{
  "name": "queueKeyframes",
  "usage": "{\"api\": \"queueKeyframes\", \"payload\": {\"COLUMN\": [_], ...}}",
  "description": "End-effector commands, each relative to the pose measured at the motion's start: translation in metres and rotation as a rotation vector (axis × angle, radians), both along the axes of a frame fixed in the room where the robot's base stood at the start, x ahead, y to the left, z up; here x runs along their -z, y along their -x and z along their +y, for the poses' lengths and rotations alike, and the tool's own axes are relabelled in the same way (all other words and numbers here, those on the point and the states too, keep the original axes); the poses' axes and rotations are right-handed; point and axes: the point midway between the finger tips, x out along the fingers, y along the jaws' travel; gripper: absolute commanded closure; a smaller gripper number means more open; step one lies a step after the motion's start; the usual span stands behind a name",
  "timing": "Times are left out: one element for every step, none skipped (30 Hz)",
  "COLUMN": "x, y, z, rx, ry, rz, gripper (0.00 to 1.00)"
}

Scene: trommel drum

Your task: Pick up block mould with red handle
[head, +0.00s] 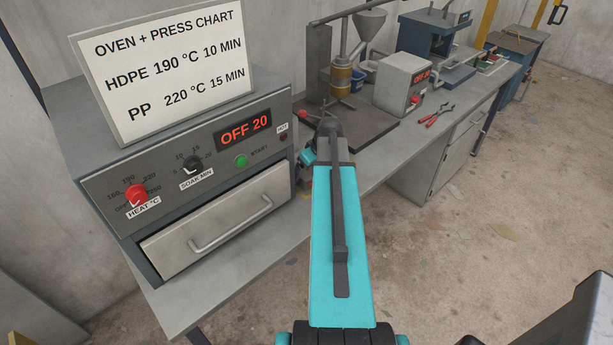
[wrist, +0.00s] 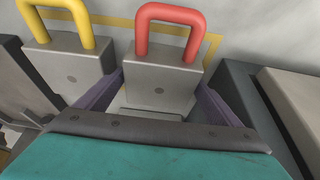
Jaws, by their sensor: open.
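The block mould with red handle (wrist: 160,82) stands in the middle of the wrist view, a grey metal block with a red loop handle on top. My gripper (wrist: 161,92) is open, with one purple finger at the left of this block and one at its right. The block lies between the fingers. I cannot tell whether either finger touches it. In the head view my arm covers this spot, and I can make out neither the mould nor the fingertips.
A similar block with a yellow handle (wrist: 65,68) stands close on the left. A dark and grey box-like body (wrist: 262,100) is close on the right. In the head view, an oven (head: 200,170) stands left of my arm, and red-handled pliers (head: 437,115) lie on the bench.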

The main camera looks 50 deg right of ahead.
Motion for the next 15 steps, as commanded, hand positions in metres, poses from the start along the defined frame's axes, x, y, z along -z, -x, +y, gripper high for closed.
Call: {"api": "queueKeyframes", "payload": {"x": [-0.0001, -0.0001, -0.0001, -0.0001, -0.0002, -0.0002, -0.0002, -0.0002, -0.0002, -0.0003, -0.0003, -0.0003, -0.0003, -0.0003, -0.0003], "y": [0.0001, 0.0002, 0.0002, 0.0003, 0.0003, 0.0003, 0.0003, 0.0003, 0.0003, 0.0004, 0.0005, 0.0005, 0.0005, 0.0005, 0.0005], "z": [-0.0001, -0.0001, -0.0002, -0.0002, -0.0002, -0.0003, -0.0003, -0.0003, -0.0003, -0.0004, -0.0003, -0.0003, -0.0004, -0.0004, -0.0004], "rx": [0.000, 0.000, 0.000, 0.000, 0.000, 0.000, 0.000, 0.000, 0.001, 0.001, 0.001, 0.001, 0.001, 0.001, 0.001], "ry": [0.000, 0.000, 0.000, 0.000, 0.000, 0.000, 0.000, 0.000, 0.000, 0.000, 0.000, 0.000, 0.000, 0.000, 0.000], "rz": [0.000, 0.000, 0.000, 0.000, 0.000, 0.000, 0.000, 0.000, 0.000, 0.000, 0.000, 0.000, 0.000, 0.000, 0.000], "gripper": [0.12, 0.12, 0.12, 0.12, 0.12, 0.12, 0.12, 0.18, 0.24, 0.29, 0.34, 0.41, 0.46, 0.51, 0.58]}}
